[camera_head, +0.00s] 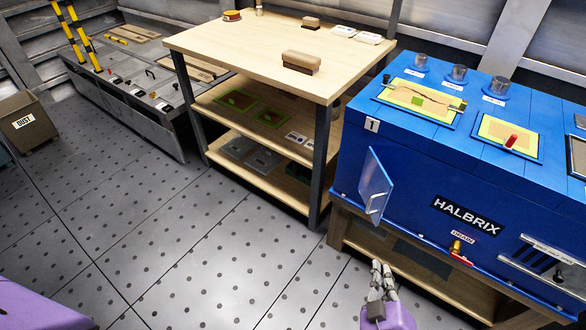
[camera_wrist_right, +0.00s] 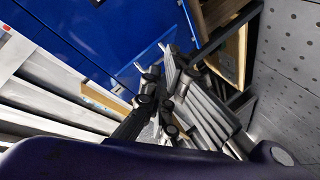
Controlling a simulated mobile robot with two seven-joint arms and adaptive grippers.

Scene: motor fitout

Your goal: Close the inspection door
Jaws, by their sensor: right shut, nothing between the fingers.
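The inspection door (camera_head: 374,186) is a light blue panel with a pale handle on the front left of the blue HALBRIX machine (camera_head: 420,182). It stands open, swung out from the machine's front face. My right gripper (camera_head: 377,268) is shut and empty, below the door and apart from it, in front of the machine's lower stand. My left gripper is not in view.
A red-handled drain valve (camera_head: 459,254) sticks out low on the machine's front, right of the door. A wooden shelf bench (camera_head: 240,48) stands to the left, its dark leg (camera_head: 320,170) near the door. The dotted floor (camera_head: 200,240) in front is clear.

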